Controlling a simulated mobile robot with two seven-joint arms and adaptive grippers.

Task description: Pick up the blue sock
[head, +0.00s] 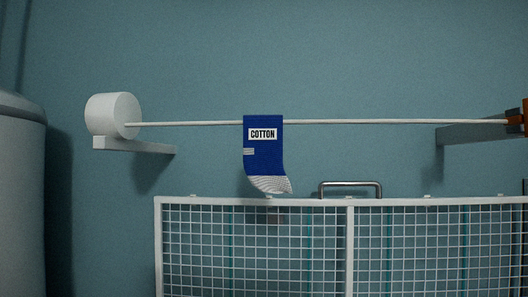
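The blue sock (264,158) hangs draped over a thin white line in the middle of the head view. It has a white "COTTON" label near the top, a small grey-white patch at its left edge and a ribbed pale end at the bottom. Its lower end hangs just above the top rail of a white wire mesh panel. The part of the sock behind the line is hidden. Neither of my grippers shows in the head view.
The line (400,121) runs from a white round reel (112,116) on a left bracket to an orange and dark fitting (517,121) at right. The white mesh panel (349,240), with a metal handle (350,184) above its top rail, fills the lower view. A grey rounded body (20,200) stands at left.

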